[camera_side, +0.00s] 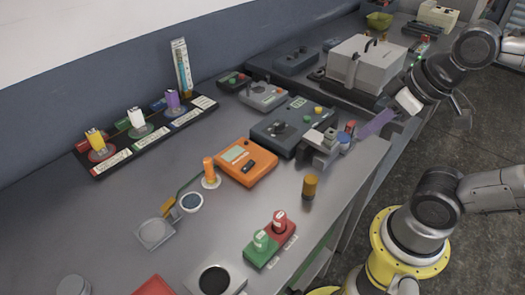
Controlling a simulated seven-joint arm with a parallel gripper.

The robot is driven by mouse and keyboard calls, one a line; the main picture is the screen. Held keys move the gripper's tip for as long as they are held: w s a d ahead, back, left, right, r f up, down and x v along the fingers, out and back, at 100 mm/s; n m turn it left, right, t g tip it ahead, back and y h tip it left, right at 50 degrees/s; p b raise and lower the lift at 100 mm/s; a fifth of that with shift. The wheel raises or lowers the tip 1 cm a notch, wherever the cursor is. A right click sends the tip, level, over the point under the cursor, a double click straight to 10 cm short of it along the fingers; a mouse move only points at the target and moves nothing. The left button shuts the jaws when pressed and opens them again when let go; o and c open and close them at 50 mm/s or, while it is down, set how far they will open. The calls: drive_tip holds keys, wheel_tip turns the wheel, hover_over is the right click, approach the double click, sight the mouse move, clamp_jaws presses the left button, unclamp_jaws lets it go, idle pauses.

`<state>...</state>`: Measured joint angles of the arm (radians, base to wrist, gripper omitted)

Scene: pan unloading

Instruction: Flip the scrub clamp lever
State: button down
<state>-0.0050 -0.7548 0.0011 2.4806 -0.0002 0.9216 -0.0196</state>
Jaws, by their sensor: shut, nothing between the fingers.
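A grey metal clamp-like block (320,147) stands near the right edge of the bench, beside a grey control box. A small red piece (351,126) and a blue round piece (344,137) show at its right side. I cannot tell which part is the scrub clamp lever. My gripper (400,106) is shut and empty at the bench's right edge, up and to the right of the block and apart from it. A translucent purple strip (377,123) shows between them. The fingertips are small and partly hidden, so fine detail is unclear.
A large light-grey case (366,62) stands behind the gripper. The grey control box (286,125) and an orange box (246,162) lie left of the block. An amber-topped cylinder (310,186) and a green-and-red button box (270,239) stand nearer. The front-left bench has bare room.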

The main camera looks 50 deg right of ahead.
drive_tip(key=shift+f, duration=0.35)
